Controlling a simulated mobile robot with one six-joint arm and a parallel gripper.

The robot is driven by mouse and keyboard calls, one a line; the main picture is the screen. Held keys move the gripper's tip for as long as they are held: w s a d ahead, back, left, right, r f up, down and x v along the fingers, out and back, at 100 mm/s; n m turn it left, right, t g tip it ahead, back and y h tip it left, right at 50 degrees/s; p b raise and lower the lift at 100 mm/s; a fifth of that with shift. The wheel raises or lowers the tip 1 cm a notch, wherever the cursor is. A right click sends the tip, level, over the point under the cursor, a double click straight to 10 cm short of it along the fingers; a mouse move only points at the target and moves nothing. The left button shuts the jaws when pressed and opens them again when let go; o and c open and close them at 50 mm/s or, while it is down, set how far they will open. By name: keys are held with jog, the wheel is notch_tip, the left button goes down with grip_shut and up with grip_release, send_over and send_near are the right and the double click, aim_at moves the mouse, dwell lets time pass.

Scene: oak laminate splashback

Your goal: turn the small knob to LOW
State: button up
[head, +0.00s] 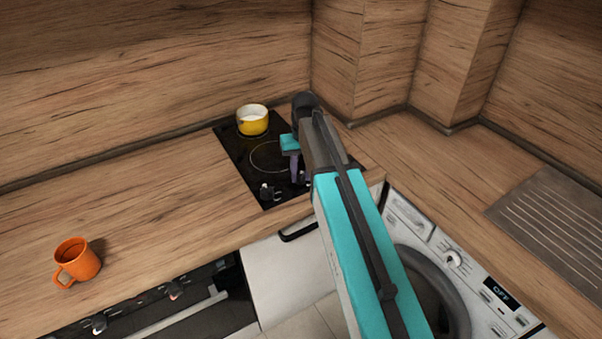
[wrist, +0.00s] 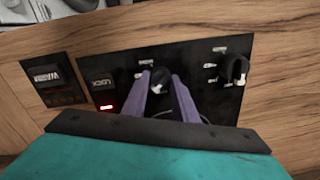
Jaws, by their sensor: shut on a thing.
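A black knob (wrist: 158,85) with a pale pointer mark sits on the hob's black control panel, between the purple fingers of my gripper (wrist: 158,84). The fingers are shut on this knob and hide its sides. A second black knob (wrist: 236,68) stands to its right in the wrist view, free of the gripper. Small pale labels ring both knobs, too small to read. In the head view my gripper (head: 298,170) is at the front right of the hob (head: 236,160), and the free knob (head: 267,192) shows to its left.
A yellow pot (head: 252,121) stands at the back of the hob. An orange mug (head: 77,262) is on the counter at left.

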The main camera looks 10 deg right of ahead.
aim_at(302, 173)
dwell(0.3)
jog(key=o, duration=1)
jog(key=shift+o, duration=0.2)
notch_tip(302, 173, up, 14)
jog(key=p, duration=0.8)
jog(key=shift+d+p, duration=0.3)
jog(key=shift+p, duration=0.05)
jog(key=shift+f, duration=0.2)
